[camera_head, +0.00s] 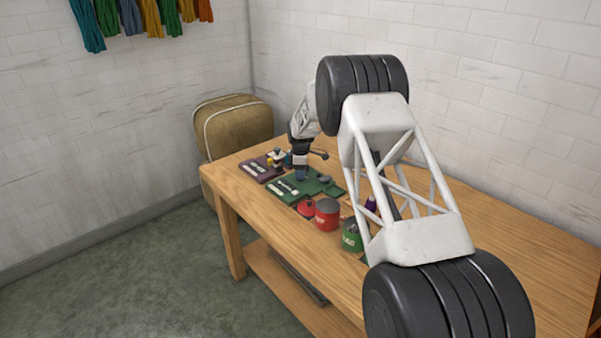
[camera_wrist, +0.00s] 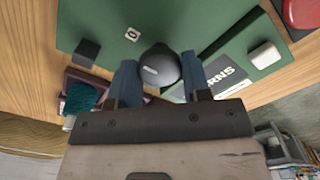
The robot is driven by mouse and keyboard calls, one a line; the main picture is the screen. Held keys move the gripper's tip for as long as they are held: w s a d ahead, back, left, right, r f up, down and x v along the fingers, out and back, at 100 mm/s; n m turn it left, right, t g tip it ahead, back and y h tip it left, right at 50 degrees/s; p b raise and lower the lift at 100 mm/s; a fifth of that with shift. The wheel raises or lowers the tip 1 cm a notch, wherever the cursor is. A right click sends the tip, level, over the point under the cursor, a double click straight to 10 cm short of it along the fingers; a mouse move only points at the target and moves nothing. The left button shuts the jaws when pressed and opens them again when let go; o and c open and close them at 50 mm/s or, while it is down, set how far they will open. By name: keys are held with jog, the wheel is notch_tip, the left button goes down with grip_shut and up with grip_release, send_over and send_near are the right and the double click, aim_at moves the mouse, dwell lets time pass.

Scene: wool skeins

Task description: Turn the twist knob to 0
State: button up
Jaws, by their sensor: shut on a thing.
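The twist knob (camera_wrist: 158,65) is a dark round knob on a green board (camera_wrist: 203,20). In the wrist view it sits between the two blue fingers of my gripper (camera_wrist: 160,76), which are shut on it. A pale mark shows on the knob's face; I cannot tell its exact setting. In the head view my gripper (camera_head: 301,172) is down at the green board (camera_head: 322,184), and the knob cannot be made out there.
A lettered plate (camera_wrist: 226,73), a pale block (camera_wrist: 264,54) and a dark block (camera_wrist: 86,51) surround the knob. A red can (camera_head: 327,214), a green can (camera_head: 351,238) and a purple board (camera_head: 258,169) share the wooden table (camera_head: 229,192).

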jog(key=o, duration=0.9)
jog(key=shift+r, duration=0.15)
jog(key=shift+r, duration=3.75)
